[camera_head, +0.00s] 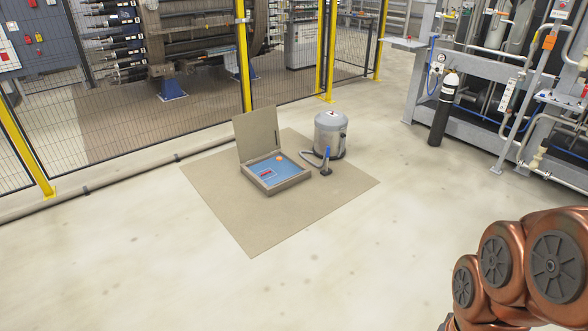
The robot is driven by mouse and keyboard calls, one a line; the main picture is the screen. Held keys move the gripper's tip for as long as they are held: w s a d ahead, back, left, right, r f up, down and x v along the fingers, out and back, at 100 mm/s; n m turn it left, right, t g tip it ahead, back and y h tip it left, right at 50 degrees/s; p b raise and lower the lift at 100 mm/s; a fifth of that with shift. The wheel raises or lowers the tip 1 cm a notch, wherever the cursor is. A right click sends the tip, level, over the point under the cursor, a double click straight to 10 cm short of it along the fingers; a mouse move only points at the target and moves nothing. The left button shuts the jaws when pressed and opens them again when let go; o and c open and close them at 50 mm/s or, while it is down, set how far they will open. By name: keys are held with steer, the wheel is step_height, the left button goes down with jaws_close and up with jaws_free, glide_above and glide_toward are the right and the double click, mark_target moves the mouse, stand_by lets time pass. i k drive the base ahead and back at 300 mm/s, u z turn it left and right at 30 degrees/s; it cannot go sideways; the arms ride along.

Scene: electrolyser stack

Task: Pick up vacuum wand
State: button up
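The vacuum wand (326,159) is a small blue handle with a dark foot. It stands roughly upright on the brown mat (255,230), just in front of a grey canister vacuum (330,133). A grey hose (309,157) runs between the canister and the wand area. The copper-coloured links of my arm fill the lower right corner, well away from the wand. My gripper is not visible in this view.
An open box (275,186) with a blue panel and raised lid stands left of the wand. A mesh fence with yellow posts (243,60) runs behind. A dark gas cylinder (440,118) and pipework stand at right. The floor in front is clear.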

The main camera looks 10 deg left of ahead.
mark_target(327, 171)
steer(key=z, duration=0.5)
steer(key=k, duration=0.6)
steer(key=z, duration=0.55)
steer(key=i, duration=1.5)
steer(key=u, duration=0.3)
steer(key=i, duration=1.85)
steer(key=u, duration=0.55)
steer(key=i, duration=1.65)
steer(key=u, duration=1.7)
steer(key=i, duration=1.1)
steer(key=u, duration=1.05)
steer(key=i, duration=0.25)
steer(key=u, duration=0.1)
